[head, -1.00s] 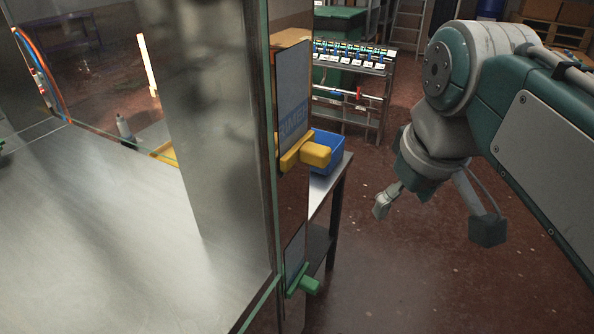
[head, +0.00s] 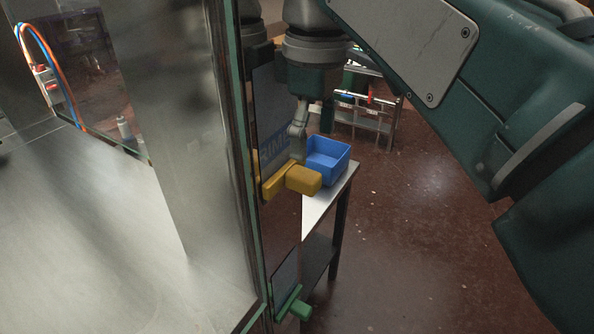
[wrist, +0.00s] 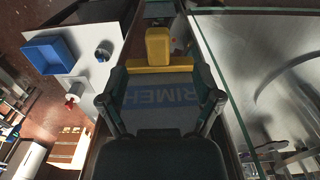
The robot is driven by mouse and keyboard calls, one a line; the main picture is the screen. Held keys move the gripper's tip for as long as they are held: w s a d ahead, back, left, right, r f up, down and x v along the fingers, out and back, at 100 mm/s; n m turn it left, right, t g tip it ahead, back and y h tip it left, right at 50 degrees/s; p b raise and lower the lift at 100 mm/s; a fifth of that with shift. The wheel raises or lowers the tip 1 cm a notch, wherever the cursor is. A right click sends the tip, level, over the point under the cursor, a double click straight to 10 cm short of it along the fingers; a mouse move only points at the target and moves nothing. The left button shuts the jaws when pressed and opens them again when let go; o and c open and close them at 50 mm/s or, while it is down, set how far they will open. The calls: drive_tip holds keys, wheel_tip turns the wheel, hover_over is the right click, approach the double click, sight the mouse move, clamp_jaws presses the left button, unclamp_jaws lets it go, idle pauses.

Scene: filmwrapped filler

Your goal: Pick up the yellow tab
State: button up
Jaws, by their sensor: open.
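The yellow tab (head: 303,180) sticks out from the edge of the tall cabinet frame, on a yellow bar below a dark lettered plate (head: 272,125). In the wrist view the yellow tab (wrist: 158,47) stands upright in the picture at top centre, beyond the plate (wrist: 158,92). My gripper (head: 297,150) is just above the tab in the head view. In the wrist view my gripper (wrist: 160,100) is open, its fingers on either side of the plate. The tab lies ahead of the fingertips, with nothing held. One finger is partly hidden in the head view.
A green tab (head: 295,305) sits lower on the same frame. A blue bin (head: 327,158) stands on a small metal table (head: 318,205) close behind the yellow tab. Glass edges and a steel surface (head: 90,240) lie to the left. The floor at right is open.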

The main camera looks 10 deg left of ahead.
sight(314, 176)
drive_tip(key=shift+w+d+f, duration=0.1)
drive_tip(key=shift+f, duration=1.6)
drive_tip(key=shift+w+f, duration=0.1)
drive_tip(key=shift+f, duration=1.6)
drive_tip(key=c, duration=1.1)
